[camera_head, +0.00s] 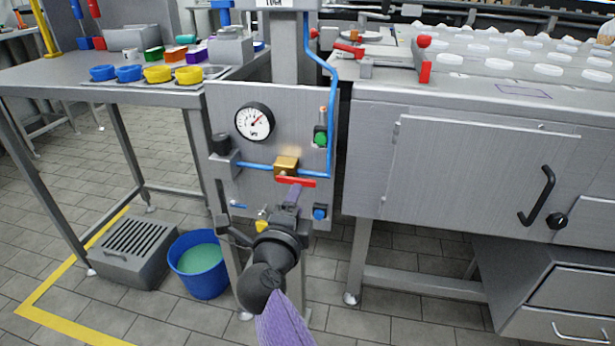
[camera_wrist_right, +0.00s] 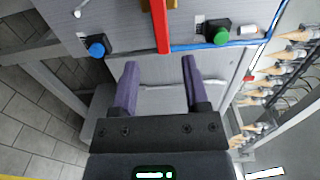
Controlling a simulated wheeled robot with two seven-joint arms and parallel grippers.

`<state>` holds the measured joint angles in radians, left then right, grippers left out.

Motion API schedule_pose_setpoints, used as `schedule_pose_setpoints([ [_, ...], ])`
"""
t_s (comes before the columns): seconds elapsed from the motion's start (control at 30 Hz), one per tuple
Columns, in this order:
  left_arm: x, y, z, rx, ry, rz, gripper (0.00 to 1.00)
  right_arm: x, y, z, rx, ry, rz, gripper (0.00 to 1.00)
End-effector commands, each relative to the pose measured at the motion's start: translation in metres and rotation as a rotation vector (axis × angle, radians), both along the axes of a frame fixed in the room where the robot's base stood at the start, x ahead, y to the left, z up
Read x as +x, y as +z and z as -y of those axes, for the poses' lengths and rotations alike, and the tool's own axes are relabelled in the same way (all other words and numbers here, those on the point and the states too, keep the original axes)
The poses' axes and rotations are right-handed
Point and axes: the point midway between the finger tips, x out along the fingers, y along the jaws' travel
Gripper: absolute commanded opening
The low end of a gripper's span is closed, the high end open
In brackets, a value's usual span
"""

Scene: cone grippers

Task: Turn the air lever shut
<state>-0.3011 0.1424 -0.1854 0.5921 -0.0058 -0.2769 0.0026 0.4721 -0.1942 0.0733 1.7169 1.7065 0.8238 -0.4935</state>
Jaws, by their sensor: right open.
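The air lever (camera_head: 296,182) is a red bar on a brass valve (camera_head: 286,165) on the grey panel. It lies about level in the head view, along the blue air pipe (camera_head: 254,167). In the right wrist view the lever (camera_wrist_right: 160,26) points between my fingers, its end near the fingertips. My right gripper (camera_head: 291,194) is just below and in front of the lever. In the right wrist view its purple fingers (camera_wrist_right: 159,63) are apart with nothing between them. I cannot tell whether a finger touches the lever. My left gripper is not in view.
A pressure gauge (camera_head: 254,121) sits above left of the valve, a green button (camera_head: 320,136) to the right and a blue button (camera_head: 320,212) below. A blue bucket (camera_head: 201,270) stands on the floor. A workbench with a cabinet (camera_head: 470,180) is at right.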

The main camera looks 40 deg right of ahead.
Motion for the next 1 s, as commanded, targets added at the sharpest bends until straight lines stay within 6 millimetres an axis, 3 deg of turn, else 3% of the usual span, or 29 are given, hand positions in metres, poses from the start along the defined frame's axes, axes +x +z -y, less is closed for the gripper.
schedule_pose_setpoints([
  [0.3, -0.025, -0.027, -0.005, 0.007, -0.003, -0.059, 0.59, 0.045, -0.004, 0.052, -0.006, -0.001, -0.002, 0.59],
  [0.5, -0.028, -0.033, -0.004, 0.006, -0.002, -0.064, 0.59, 0.056, 0.0, 0.066, -0.004, 0.0, 0.0, 0.59],
  [0.73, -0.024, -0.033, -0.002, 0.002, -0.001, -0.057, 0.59, 0.057, 0.002, 0.067, -0.004, 0.001, 0.001, 0.59],
  [0.77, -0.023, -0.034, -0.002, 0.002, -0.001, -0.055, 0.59, 0.057, 0.002, 0.067, -0.004, 0.001, 0.001, 0.57],
  [1.0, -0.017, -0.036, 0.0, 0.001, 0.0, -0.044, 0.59, 0.057, 0.002, 0.066, -0.004, 0.001, 0.001, 0.06],
])
